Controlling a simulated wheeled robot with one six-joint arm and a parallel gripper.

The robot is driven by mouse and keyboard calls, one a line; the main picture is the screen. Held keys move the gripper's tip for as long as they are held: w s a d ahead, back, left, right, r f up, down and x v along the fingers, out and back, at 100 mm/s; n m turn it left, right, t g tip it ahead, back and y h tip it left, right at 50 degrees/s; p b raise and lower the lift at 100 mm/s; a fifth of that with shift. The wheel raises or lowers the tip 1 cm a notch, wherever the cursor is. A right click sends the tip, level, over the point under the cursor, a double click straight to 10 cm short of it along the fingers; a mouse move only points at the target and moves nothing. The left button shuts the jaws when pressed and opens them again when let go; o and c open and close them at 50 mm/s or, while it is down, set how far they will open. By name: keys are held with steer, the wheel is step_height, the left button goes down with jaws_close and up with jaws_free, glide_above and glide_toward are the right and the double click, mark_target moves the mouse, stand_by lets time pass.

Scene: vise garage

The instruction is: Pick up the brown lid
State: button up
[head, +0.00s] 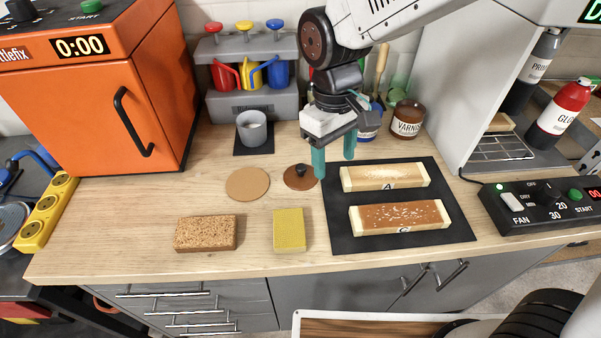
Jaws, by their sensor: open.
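The brown lid (297,179) is a flat brown disc with a dark round knob. It lies on the wooden worktop, left of the black mat. My gripper (334,165) is above the worktop, just right of the lid. Its two teal fingers point down, apart and empty. The left finger overlaps the lid's right edge in the picture; I cannot tell whether it touches. A brown varnish jar (407,118) stands behind and to the right of my gripper.
A black mat (455,215) holds two wooden blocks marked with letters. A round cork disc (248,184), a cork block (205,233) and a yellow sponge (289,230) lie nearby. A grey cup (252,128) stands behind. An orange oven (80,125) is left, a control box (540,205) right.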

steer(key=n, duration=0.1)
glide_above(302, 167)
steer(key=s+d, duration=0.1)
steer(key=s, duration=0.1)
steer(key=shift+d+f+t+y, duration=0.1)
steer(key=shift+f+t+y, duration=0.25)
steer(key=shift+f, duration=0.6)
steer(key=shift+w+a+r+n+t, duration=0.2)
steer(key=shift+w+a, duration=0.1)
steer(key=shift+w, duration=0.2)
steer(key=shift+w+a+r+n+t, duration=0.2)
steer(key=shift+w+a, duration=0.1)
steer(key=shift+w, duration=0.15)
steer(key=shift+f, duration=0.3)
step_height(302, 167, down, 7)
steer(key=shift+w+a+f, duration=0.1)
steer(key=shift+w+a, duration=0.05)
steer(key=c, duration=0.9)
